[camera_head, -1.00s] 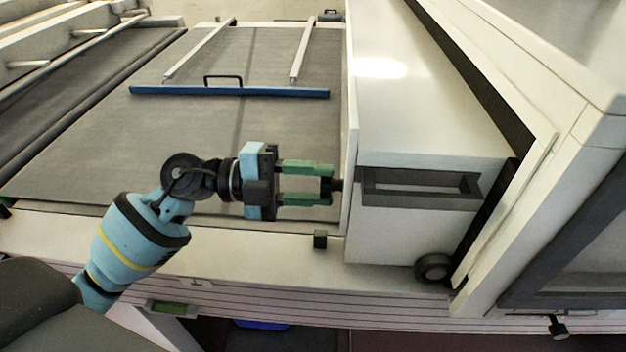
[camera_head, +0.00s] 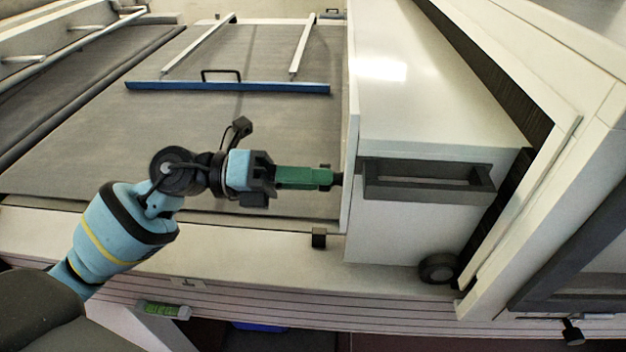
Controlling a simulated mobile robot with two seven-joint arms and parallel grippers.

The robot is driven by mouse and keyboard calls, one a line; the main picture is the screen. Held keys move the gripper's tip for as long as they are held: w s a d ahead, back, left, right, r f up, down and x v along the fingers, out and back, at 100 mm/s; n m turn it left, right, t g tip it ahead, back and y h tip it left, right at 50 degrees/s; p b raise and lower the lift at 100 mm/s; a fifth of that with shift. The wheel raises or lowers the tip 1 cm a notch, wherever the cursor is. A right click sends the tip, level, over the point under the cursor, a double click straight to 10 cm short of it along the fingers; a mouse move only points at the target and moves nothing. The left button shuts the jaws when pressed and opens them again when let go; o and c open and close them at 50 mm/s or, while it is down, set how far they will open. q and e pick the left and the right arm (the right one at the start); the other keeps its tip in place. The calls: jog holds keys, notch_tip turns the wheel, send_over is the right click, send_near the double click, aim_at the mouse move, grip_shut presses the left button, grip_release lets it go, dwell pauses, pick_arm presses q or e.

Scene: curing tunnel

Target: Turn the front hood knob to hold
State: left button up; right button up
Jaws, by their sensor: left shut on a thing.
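The white hood (camera_head: 425,90) stands over the belt, with a grey bar handle (camera_head: 430,182) on its front. A small dark knob (camera_head: 338,179) sticks out from the left face of the hood, mostly hidden by my fingers. My left gripper (camera_head: 326,178) has green fingers and is shut on this knob, pointing right at the hood's side. The fingers line up one over the other in this view, so the jaws are turned on edge. Any marking for hold is not visible. My right gripper is not in view.
A grey conveyor belt (camera_head: 90,130) lies left of the hood, crossed by a blue bar (camera_head: 228,87) with a small handle. A black block (camera_head: 319,238) sits on the white front ledge (camera_head: 270,250). A black round wheel (camera_head: 438,268) is at the hood's lower front.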

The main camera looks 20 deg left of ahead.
pick_arm(q)
jog(key=shift+m+b, duration=0.3)
jog(key=shift+m, duration=0.5)
jog(key=o, duration=1)
jog(key=shift+b+v, duration=1.15)
jog(key=shift+v, duration=2.8)
